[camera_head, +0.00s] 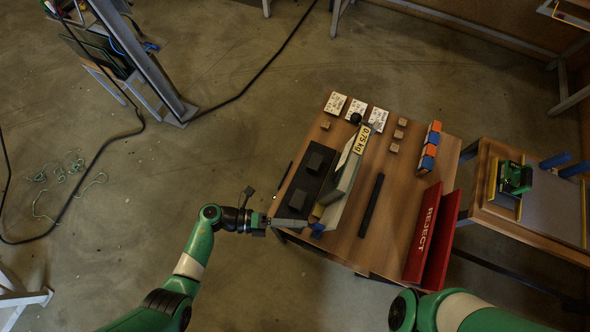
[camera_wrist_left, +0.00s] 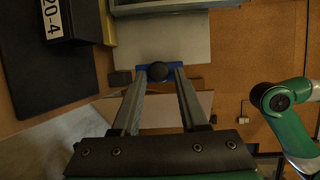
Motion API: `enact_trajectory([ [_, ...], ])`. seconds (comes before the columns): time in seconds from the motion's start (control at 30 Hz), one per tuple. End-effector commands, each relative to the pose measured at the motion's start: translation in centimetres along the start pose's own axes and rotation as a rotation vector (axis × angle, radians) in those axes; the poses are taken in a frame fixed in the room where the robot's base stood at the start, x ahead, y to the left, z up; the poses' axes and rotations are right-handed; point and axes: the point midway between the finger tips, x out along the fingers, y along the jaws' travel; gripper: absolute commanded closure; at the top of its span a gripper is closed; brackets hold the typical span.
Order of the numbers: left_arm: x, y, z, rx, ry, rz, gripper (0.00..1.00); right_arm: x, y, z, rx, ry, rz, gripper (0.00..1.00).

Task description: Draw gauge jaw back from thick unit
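My left gripper (camera_head: 308,224) is at the near end of the upright pale panel (camera_head: 345,192), which looks like the thick unit. In the left wrist view, the fingers (camera_wrist_left: 160,75) are apart. The knob is on a blue piece (camera_wrist_left: 145,79), which looks like the gauge jaw and also shows in the head view (camera_head: 317,228). The blue piece is close against a pale grey face (camera_wrist_left: 165,40); I cannot tell if they touch. My right gripper is out of view.
A dark mat (camera_head: 283,207) with black blocks (camera_head: 315,160) lies left of the panel. A black bar (camera_head: 371,205), a red REJECT bin (camera_head: 420,235) and orange-blue blocks (camera_head: 429,147) stand to the right. Wooden cubes and white cards (camera_head: 335,104) are behind. The table front is clear.

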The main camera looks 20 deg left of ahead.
Motion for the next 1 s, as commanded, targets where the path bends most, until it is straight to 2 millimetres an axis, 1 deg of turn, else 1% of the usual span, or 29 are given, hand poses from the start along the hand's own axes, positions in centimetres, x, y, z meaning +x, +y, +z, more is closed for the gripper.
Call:
enact_trajectory([
  [0.03, 0.0, 0.0, 0.0, 0.000, -0.001, 0.001, 0.46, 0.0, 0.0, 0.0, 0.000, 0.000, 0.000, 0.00],
  [0.1, 0.0, 0.0, 0.0, 0.000, -0.002, 0.001, 0.37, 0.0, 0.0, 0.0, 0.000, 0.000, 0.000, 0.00],
  [0.57, 0.0, 0.1, 0.1, 0.000, -0.005, 0.003, 0.37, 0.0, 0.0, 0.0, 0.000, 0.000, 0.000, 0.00],
  [0.67, -0.3, 0.1, 0.2, 0.000, -0.006, 0.004, 0.37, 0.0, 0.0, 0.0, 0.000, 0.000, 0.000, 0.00],
  [0.77, -1.4, 0.0, 0.3, -0.001, -0.009, 0.004, 0.37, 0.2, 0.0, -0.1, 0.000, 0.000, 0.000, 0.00],
  [0.87, -3.5, 0.0, 0.3, -0.001, -0.013, 0.004, 0.37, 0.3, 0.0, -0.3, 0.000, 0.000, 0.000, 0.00],
  [1.0, -7.0, 0.0, 0.3, -0.001, -0.013, 0.004, 0.37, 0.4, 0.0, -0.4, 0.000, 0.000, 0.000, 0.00],
])
